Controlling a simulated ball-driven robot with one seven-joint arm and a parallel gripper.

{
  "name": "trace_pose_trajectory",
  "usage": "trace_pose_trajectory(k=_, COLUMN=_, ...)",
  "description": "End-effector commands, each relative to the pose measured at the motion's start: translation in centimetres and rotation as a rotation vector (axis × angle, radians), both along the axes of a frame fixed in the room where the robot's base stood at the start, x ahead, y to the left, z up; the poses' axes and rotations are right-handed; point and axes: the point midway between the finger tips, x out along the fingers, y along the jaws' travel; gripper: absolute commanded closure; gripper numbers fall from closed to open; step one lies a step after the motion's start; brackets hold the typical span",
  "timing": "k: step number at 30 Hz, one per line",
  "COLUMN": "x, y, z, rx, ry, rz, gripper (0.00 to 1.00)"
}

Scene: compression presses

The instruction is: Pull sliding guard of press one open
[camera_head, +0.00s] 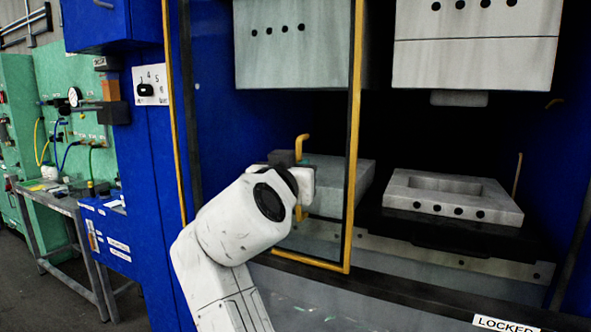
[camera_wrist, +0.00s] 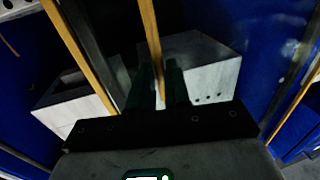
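The sliding guard of the blue press is a clear panel in a yellow frame (camera_head: 352,120). In the head view it stands across the left part of the press opening, and the right part is uncovered. Its yellow handle (camera_head: 302,145) shows above and below my gripper (camera_head: 303,177). In the wrist view, my gripper's dark fingers (camera_wrist: 160,88) lie close on both sides of the yellow handle bar (camera_wrist: 150,40), shut on it. The exact contact is dark. I cannot tell from a label whether this is press one.
Inside the press are an upper grey block (camera_head: 475,45) and a lower mould block (camera_head: 450,197) on a dark plate. A control panel (camera_head: 151,86) is on the blue pillar. A grey workbench (camera_head: 62,205) stands left. A "LOCKED" label (camera_head: 503,325) is at the bottom right.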

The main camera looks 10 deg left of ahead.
Motion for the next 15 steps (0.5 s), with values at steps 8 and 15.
trace_pose_trajectory(k=8, x=0.0, y=-0.03, z=0.0, rx=0.0, ry=0.0, rz=-0.001, gripper=0.62)
trace_pose_trajectory(k=15, x=-0.34, y=0.05, z=-0.03, rx=0.001, ry=-0.001, rz=0.0, gripper=0.62)
